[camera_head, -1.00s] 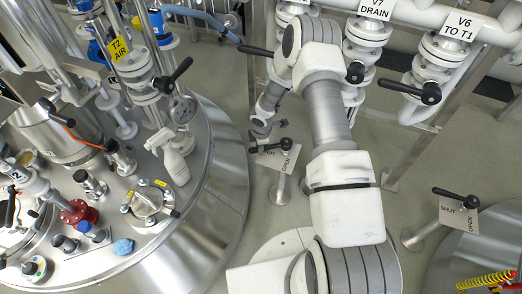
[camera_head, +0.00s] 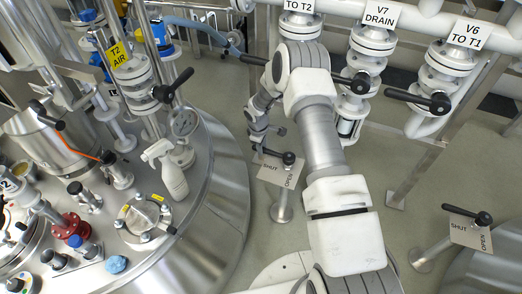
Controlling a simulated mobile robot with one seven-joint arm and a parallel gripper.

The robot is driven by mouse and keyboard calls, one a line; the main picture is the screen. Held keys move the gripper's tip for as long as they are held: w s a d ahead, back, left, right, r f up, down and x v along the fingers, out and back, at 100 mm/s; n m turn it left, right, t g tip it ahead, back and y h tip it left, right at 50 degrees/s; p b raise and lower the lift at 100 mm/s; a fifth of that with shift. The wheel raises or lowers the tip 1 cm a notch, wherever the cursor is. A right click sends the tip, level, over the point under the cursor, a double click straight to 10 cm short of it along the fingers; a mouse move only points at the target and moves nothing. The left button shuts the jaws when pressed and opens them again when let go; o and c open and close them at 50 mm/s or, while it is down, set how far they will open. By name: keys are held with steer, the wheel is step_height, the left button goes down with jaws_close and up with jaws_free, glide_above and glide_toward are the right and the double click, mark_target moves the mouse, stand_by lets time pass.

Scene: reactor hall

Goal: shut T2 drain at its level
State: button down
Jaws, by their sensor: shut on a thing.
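The T2 drain handle is a black lever (camera_head: 270,153) on a short metal stand beside the T2 tank (camera_head: 215,225). Its plate (camera_head: 268,176) reads SHUT on the left and OPEN on the right. The lever points left from its round hub, along the SHUT side. My gripper (camera_head: 258,147) comes down at the lever's left end and is shut on it. The fingers are small and partly hidden by my wrist, so the exact hold is hard to see.
V7 drain (camera_head: 374,50) and V6 (camera_head: 441,75) valves hang from pipes behind, handles pointing left. Another lever stand (camera_head: 470,232) is at right. A spray bottle (camera_head: 167,170) stands on the T2 lid.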

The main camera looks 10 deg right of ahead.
steer(key=shift+w+d+r, duration=0.15)
steer(key=shift+w, duration=0.1)
steer(key=c, duration=0.9)
jaws_free()
steer(key=shift+c, duration=0.2)
steer(key=shift+o, duration=1.3)
steer(key=shift+s, duration=0.1)
step_height(320, 180, up, 17)
steer(key=s+a+p, duration=0.2)
steer(key=s+p, duration=0.1)
steer(key=p, duration=0.2)
